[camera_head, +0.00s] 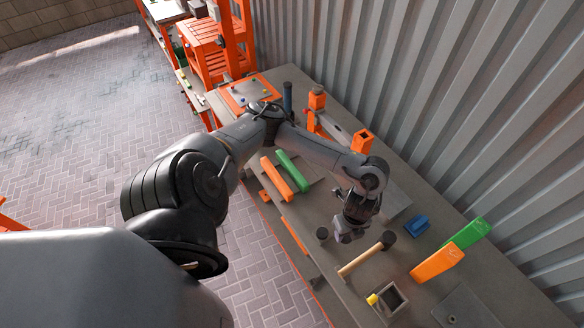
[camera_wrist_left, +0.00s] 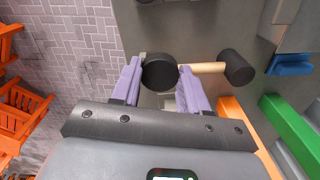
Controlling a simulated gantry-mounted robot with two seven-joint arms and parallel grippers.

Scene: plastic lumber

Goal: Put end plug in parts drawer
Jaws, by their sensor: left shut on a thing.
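In the left wrist view, my left gripper (camera_wrist_left: 160,80) has its purple fingers closed on a round black plug (camera_wrist_left: 160,71), which I take to be the end plug. In the head view this gripper (camera_head: 347,237) is over the workbench, and I cannot make out the plug there. A small open box with pale walls (camera_head: 402,296), which looks like the parts drawer, is on the bench below and right of the gripper in the head view. It is partly visible between the fingers in the wrist view (camera_wrist_left: 168,103). My right gripper is not in view.
A mallet with a wooden handle (camera_head: 362,260) lies beside the gripper. A yellow piece (camera_head: 372,299) is at the box's left edge. A black cylinder (camera_head: 322,233), blue block (camera_head: 417,226), orange bar (camera_head: 437,263) and green bar (camera_head: 467,234) are nearby. The corrugated wall (camera_head: 480,110) borders the bench.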

